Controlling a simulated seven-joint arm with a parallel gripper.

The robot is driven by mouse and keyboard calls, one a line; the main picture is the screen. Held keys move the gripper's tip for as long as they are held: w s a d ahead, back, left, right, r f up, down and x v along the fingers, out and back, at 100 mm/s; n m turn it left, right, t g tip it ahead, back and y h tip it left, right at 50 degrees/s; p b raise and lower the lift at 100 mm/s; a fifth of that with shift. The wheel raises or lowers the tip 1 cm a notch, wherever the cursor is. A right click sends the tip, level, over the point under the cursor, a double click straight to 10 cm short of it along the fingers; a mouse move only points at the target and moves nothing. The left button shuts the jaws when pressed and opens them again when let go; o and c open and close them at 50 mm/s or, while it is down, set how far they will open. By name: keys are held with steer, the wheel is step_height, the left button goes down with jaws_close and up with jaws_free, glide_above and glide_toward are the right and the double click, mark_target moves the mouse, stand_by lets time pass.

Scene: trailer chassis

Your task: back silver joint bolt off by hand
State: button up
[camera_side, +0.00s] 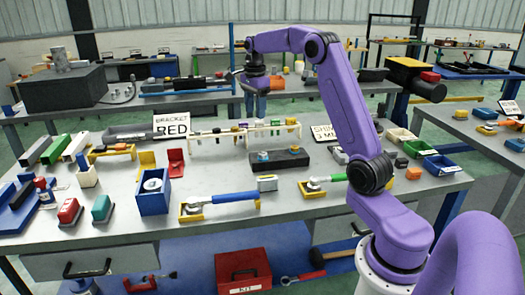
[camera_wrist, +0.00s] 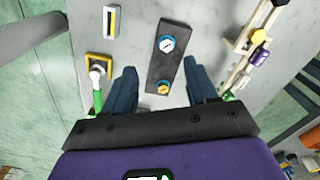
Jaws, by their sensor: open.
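My gripper (camera_side: 258,96) hangs high above the bench, open and empty. In the wrist view its two dark blue fingers (camera_wrist: 160,88) are spread wide, with a dark block (camera_wrist: 163,60) on the bench below and between them. The block carries a blue-rimmed dial and a yellow-and-blue dial; it also shows in the side view (camera_side: 279,160). I cannot pick out a silver joint bolt with certainty. A white rack (camera_side: 246,131) behind the block holds several small coloured pieces, too small to tell apart.
A green-handled tool (camera_side: 333,178) and a blue-handled tool (camera_side: 236,197) rest in yellow holders near the bench front. A blue box (camera_side: 154,196) stands left of them. Signs read "BRACKET RED" (camera_side: 171,125) and, partly hidden, "SHIM" (camera_side: 324,133). Bare bench (camera_side: 225,170) lies between.

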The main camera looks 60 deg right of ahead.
mark_target(262, 154)
steer(key=d+f, duration=0.1)
steer(key=f, duration=0.5)
steer(key=d+f+m, duration=0.1)
steer(key=f, duration=0.4)
steer(key=d+f+m, duration=0.1)
steer(key=f, duration=0.5)
steer(key=shift+s+d+f, duration=0.2)
steer(key=shift+d+f, duration=0.1)
steer(key=shift+d, duration=0.05)
steer(key=c, duration=1.1)
